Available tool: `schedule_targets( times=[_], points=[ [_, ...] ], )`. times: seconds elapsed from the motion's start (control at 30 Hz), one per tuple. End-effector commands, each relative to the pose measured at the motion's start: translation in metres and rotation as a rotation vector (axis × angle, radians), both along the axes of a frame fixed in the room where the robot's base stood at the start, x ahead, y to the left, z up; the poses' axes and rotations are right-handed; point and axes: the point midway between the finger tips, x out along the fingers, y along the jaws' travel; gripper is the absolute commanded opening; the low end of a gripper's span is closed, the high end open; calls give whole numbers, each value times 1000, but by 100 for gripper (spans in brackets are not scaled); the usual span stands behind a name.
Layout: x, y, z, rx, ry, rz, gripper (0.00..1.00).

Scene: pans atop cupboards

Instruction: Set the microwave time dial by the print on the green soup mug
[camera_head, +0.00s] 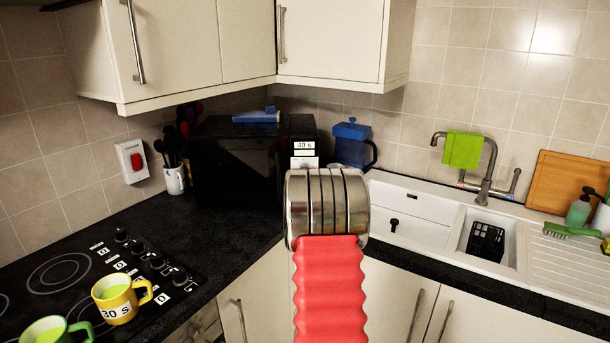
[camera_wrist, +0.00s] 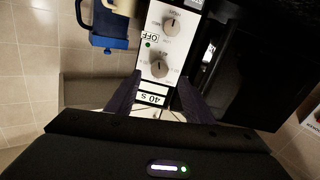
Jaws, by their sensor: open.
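The black microwave (camera_head: 235,155) stands in the counter corner. In the wrist view its white control panel (camera_wrist: 148,68) appears upside down, with a lower dial (camera_wrist: 158,65) and an upper dial (camera_wrist: 171,25). A label reading "40 s" (camera_wrist: 152,98) is on the panel, and an "OFF" label lies between the dials. My gripper (camera_wrist: 159,78) is open, its dark fingers on either side of the lower dial; contact cannot be told. In the head view my arm hides the gripper. The green mug (camera_head: 43,331) is cut off at the lower left; no print on it is readable.
A yellow mug (camera_head: 118,299) printed "30 s" stands on the hob beside the green one. A blue jug (camera_head: 351,144) stands close beside the microwave panel. A white sink (camera_head: 415,205) lies to the right, and wall cupboards (camera_head: 330,40) hang above.

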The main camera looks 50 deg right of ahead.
Motion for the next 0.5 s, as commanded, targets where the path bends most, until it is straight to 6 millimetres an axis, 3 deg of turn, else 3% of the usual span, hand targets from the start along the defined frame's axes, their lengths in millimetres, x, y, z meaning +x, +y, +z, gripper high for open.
schedule_targets(
  times=[0.5],
  points=[
    [36, -43, -1, 0, 0, 0, 48]
  ],
)
